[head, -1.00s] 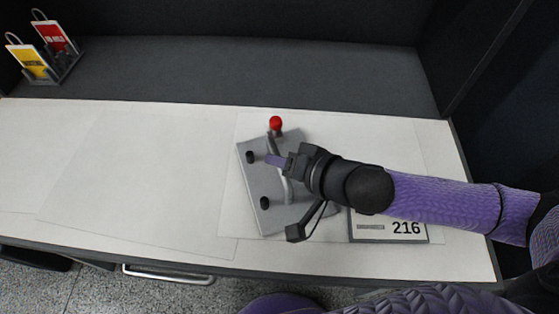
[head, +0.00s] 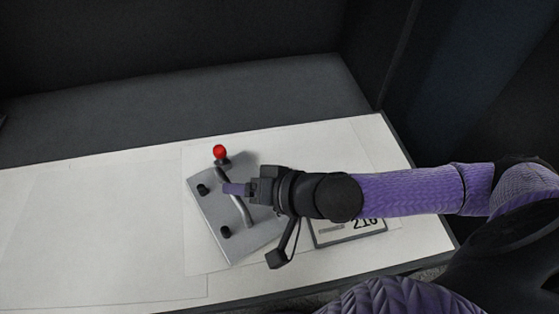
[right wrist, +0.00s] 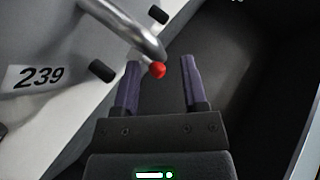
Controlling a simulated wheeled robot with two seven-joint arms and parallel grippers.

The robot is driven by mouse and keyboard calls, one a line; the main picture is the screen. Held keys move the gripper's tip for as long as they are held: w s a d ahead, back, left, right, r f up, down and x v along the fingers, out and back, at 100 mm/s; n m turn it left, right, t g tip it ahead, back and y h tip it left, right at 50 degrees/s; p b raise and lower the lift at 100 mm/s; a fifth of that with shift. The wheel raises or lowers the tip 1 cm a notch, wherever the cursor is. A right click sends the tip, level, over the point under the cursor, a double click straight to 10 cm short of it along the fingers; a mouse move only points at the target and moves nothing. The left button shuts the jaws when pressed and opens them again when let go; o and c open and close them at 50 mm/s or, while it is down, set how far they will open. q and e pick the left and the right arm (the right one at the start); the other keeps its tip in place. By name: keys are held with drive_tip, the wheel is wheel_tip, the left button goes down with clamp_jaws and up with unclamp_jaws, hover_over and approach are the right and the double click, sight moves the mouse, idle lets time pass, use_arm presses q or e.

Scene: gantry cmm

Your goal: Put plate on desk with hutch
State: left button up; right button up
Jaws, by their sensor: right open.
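The plate (head: 262,229) is a flat grey metal slab with a curved handle (head: 243,212), black knobs and a red ball on a stalk. In the head view it lies at an angle on the white top of the desk (head: 100,217). In the right wrist view the plate (right wrist: 40,45) bears the number 239. My right gripper (head: 231,188) is over the plate at its handle. In the right wrist view its fingers (right wrist: 160,70) are apart, with the handle's bend (right wrist: 143,35) just beyond their tips. Contact cannot be told. My left gripper is not in view.
A framed sign (head: 350,231) marked 216 lies right of the plate, partly behind my right arm. A dark grey raised back section (head: 180,115) runs along the desk's rear, with dark walls behind and at right. The desk's left part is clear apart from flat pale sheets.

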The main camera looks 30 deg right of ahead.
use_arm(q)
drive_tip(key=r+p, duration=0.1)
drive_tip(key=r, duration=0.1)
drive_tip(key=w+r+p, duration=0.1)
drive_tip(key=p, duration=0.1)
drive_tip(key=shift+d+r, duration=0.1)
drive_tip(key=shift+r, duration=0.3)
use_arm(e)
drive_tip(key=v, duration=0.9)
drive_tip(key=shift+r, duration=0.1)
